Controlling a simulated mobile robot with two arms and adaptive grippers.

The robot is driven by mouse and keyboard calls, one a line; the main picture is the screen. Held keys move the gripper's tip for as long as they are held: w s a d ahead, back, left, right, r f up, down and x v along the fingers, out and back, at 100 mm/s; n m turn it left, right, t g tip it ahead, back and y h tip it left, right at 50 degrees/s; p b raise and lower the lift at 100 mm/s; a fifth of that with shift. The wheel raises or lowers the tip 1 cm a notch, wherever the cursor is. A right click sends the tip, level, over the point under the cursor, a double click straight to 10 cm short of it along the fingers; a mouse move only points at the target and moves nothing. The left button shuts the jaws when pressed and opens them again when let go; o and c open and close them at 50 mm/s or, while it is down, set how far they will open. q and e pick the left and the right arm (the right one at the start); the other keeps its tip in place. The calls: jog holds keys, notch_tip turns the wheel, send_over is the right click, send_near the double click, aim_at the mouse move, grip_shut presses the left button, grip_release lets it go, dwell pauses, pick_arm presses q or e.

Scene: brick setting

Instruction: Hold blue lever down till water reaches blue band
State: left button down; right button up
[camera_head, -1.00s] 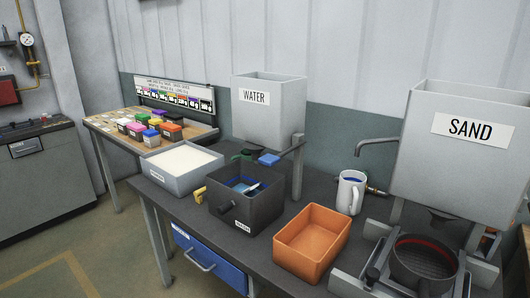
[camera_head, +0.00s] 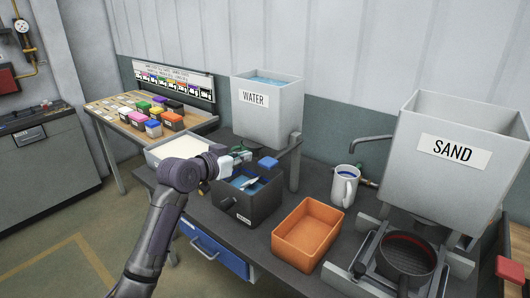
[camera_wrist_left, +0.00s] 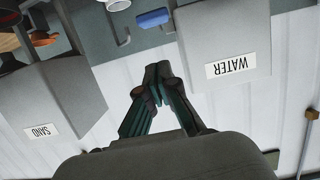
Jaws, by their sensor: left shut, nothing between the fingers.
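The blue lever (camera_head: 268,162) sticks out below the grey tank labelled WATER (camera_head: 262,118); it also shows near the top of the left wrist view (camera_wrist_left: 152,18). Under it on the bench stands a dark box (camera_head: 262,206) with blue inside and a pale, thin piece in it. I cannot clearly tell the water level from the blue band there. My left gripper (camera_head: 240,158) is above the box, just left of the lever and apart from it. In the left wrist view its fingers (camera_wrist_left: 154,72) are shut and empty. My right gripper is in neither view.
A pale-filled tray (camera_head: 165,152) stands left of the dark box, partly behind my left arm. An orange bin (camera_head: 306,232), a white mug (camera_head: 345,187) and the SAND hopper (camera_head: 450,180) stand to the right. A metal post rises right of the lever.

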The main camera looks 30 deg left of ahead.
pick_arm(q)
jog(key=shift+s+r, duration=0.1)
jog(key=shift+r, duration=0.7)
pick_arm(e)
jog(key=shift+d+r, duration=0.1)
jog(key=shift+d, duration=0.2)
pick_arm(q)
jog(key=p, duration=0.4)
send_over(265, 163)
notch_tip(265, 163, down, 2)
jog(key=shift+d+f, duration=0.1)
jog(key=shift+d, duration=0.05)
notch_tip(265, 163, down, 4)
jog(key=shift+r+p, duration=0.25)
jog(key=shift+p, duration=0.2)
jog(key=shift+s+f, duration=0.15)
jog(key=shift+f, duration=0.3)
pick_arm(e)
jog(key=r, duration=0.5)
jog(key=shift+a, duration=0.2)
